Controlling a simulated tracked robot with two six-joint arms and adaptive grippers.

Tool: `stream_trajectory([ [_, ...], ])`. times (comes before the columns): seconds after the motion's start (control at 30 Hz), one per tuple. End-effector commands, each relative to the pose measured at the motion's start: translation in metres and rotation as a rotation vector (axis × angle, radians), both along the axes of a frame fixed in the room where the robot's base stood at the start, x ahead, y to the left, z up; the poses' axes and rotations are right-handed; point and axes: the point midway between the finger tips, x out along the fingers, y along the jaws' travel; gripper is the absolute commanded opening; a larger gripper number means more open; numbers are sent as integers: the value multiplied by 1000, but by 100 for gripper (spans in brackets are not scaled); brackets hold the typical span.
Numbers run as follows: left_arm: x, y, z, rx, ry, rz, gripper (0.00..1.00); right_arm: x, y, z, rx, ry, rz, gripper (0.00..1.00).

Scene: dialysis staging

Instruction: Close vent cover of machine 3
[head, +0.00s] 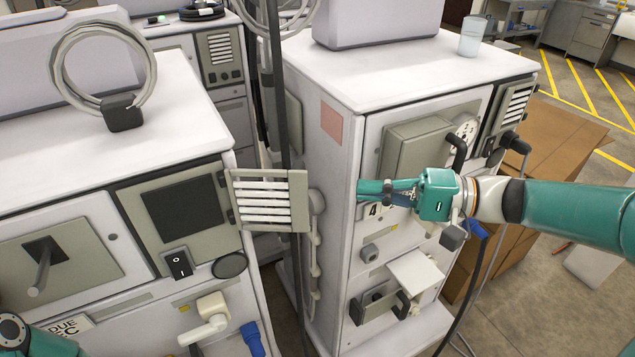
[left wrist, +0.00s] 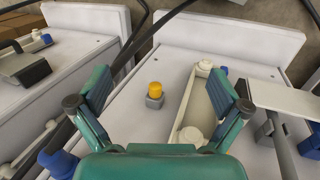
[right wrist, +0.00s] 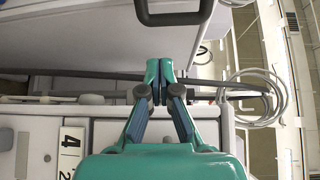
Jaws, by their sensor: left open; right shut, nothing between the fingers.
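The slatted vent cover (head: 268,200) of the left machine (head: 190,115) stands swung open to the right of its dark vent opening (head: 183,207). I see no number on this machine. My right gripper (head: 360,189) is shut and empty, pointing left in front of the neighbouring machine, a little right of the cover and apart from it. Its closed fingers also show in the right wrist view (right wrist: 159,72), where I cannot make out the cover. My left gripper (left wrist: 162,92) is open and empty over machine parts in the left wrist view; its fingers are outside the head view.
The right machine (head: 410,60) bears a label (head: 373,210) with a 4 and has its own slatted vent cover (head: 516,105). A dark pole (head: 283,90) and cables stand in the gap behind the open cover. Cardboard boxes (head: 570,140) stand at the right.

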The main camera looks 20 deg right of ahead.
Motion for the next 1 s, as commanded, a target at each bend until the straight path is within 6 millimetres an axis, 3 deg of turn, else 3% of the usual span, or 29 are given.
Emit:
stream_trajectory([
  [0.07,0,0,-2,0,0,0,100,-3,-2,17,25,-53,1,0],
  [0.17,0,0,1,0,0,0,100,-1,3,26,38,-75,5,0],
  [0.63,0,0,20,0,0,0,100,31,70,26,38,-68,9,0],
  [1.0,0,0,23,0,0,0,100,41,85,24,37,-69,3,0],
])
